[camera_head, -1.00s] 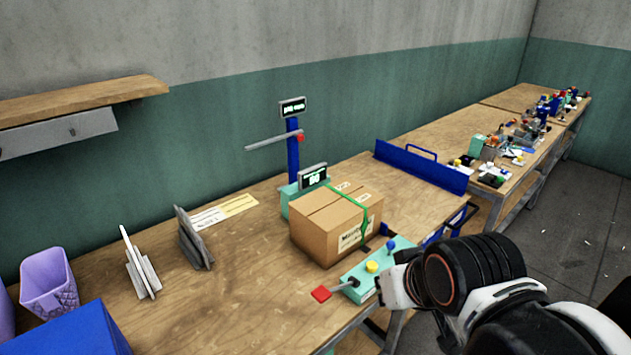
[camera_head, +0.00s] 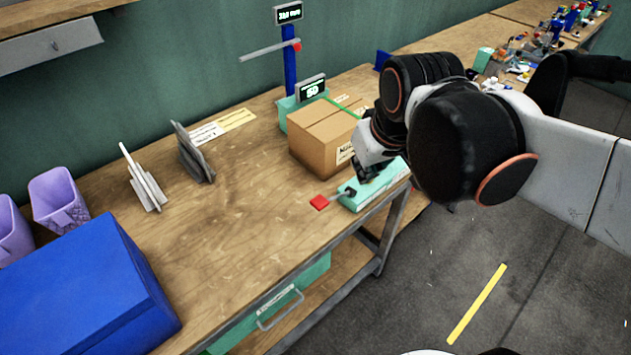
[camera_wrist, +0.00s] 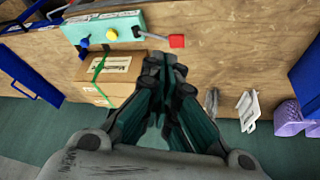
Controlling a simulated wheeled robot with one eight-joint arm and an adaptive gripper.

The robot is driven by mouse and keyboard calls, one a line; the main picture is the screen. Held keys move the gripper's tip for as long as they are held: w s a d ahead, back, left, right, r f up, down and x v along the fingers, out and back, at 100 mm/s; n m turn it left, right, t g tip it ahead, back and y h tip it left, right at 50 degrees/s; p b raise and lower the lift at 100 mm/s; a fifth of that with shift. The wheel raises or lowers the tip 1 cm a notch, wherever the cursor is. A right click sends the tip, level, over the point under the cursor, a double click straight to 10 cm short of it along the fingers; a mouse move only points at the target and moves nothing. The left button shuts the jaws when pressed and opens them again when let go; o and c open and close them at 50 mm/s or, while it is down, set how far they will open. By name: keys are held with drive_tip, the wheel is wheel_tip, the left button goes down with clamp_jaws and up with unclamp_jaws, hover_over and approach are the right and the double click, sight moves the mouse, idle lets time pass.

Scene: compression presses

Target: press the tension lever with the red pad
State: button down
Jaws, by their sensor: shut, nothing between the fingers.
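The tension lever ends in a square red pad (camera_head: 319,202) and sticks out to the left of a mint-green control box (camera_head: 357,197) at the table's front edge. In the wrist view the red pad (camera_wrist: 177,41) shows near the top, with the green box (camera_wrist: 95,30) to its left, bearing a yellow and a blue knob. My gripper (camera_head: 365,175) is over the box in the head view, partly hidden by my arm. In the wrist view its fingertips (camera_wrist: 165,62) are together and empty, just below the red pad in the picture; whether they touch it cannot be told.
A cardboard box (camera_head: 322,140) with a green strap stands behind the control box. A post with a display (camera_head: 290,60) rises behind it. Grey plates (camera_head: 193,155), a blue bin (camera_head: 88,290) and purple bins (camera_head: 57,200) are at left. Bare tabletop (camera_head: 230,230) lies left of the pad.

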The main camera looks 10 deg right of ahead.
drive_tip(key=w+a+n+g+p, duration=0.1)
drive_tip(key=w+a+n+g, duration=0.15)
drive_tip(key=w, duration=0.35)
drive_tip(key=n+g+p, duration=0.2)
drive_tip(key=g, duration=0.1)
hover_over(310, 201)
drive_tip(key=w+d, duration=0.1)
drive_tip(key=d, duration=0.1)
wheel_tip(310, 201, down, 6)
drive_tip(key=r, duration=0.1)
drive_tip(key=shift+a+f+t, duration=0.1)
drive_tip(key=shift+f+t, duration=0.15)
drive_tip(key=shift+f, duration=0.05)
wheel_tip(310, 201, down, 14)
drive_tip(key=b, duration=0.4)
drive_tip(key=shift+b, duration=0.4)
